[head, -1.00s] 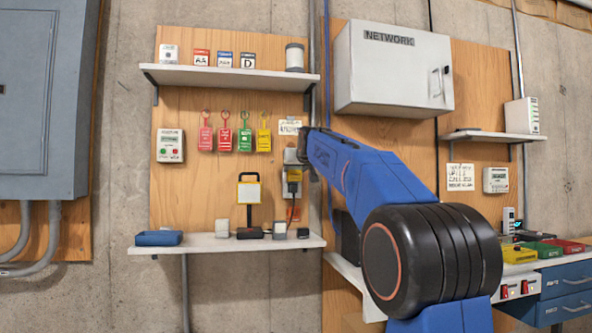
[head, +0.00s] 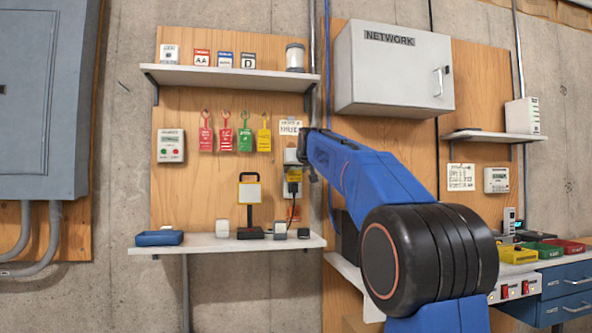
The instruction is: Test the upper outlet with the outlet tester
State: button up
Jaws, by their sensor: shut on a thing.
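My gripper (head: 302,157) is at the right edge of the left wooden board, at the outlet column, seen from behind and small. It is shut on a small pale block, seemingly the outlet tester (head: 291,156), at the height of the upper outlet. The upper outlet itself is hidden or too small to make out behind the block and gripper. I cannot tell whether the block is seated in it or only in front of it.
A lower shelf (head: 205,243) holds a blue tray (head: 159,238), a yellow-framed stand (head: 249,192) and several small blocks. Coloured tags (head: 245,139) hang left of my gripper. An upper shelf (head: 225,76) is above. The NETWORK cabinet (head: 393,75) juts out above my arm.

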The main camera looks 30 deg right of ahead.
jog(key=shift+w, duration=0.1)
dwell(0.7)
jog(key=o, duration=1.3)
jog(key=shift+c, duration=0.2)
jog(key=v, duration=1.7)
jog(key=s+a+f+n+g+y, duration=0.15)
jog(key=s+a+f, duration=0.35)
jog(key=f, duration=0.5)
jog(key=s+a+f+g+y, duration=0.1)
jog(key=s+a+f+g, duration=0.15)
jog(key=s+f, duration=0.55)
jog(key=s+a+f+g+y, duration=0.1)
jog(key=s+a+f, duration=0.35)
jog(key=f, duration=0.75)
jog(key=s+a+f+n+g, duration=0.1)
jog(key=s+a+f+g, duration=0.1)
jog(key=s+f, duration=0.8)
jog(key=s+a+f+g, duration=0.2)
jog(key=s+a+f, duration=0.2)
jog(key=s+f, duration=0.6)
notch_tip(320, 180, down, 7)
jog(key=shift+s+f+n+g+y, duration=0.1)
jog(key=shift+s+n+g+y, duration=0.15)
jog(key=shift+n+g+y, duration=0.15)
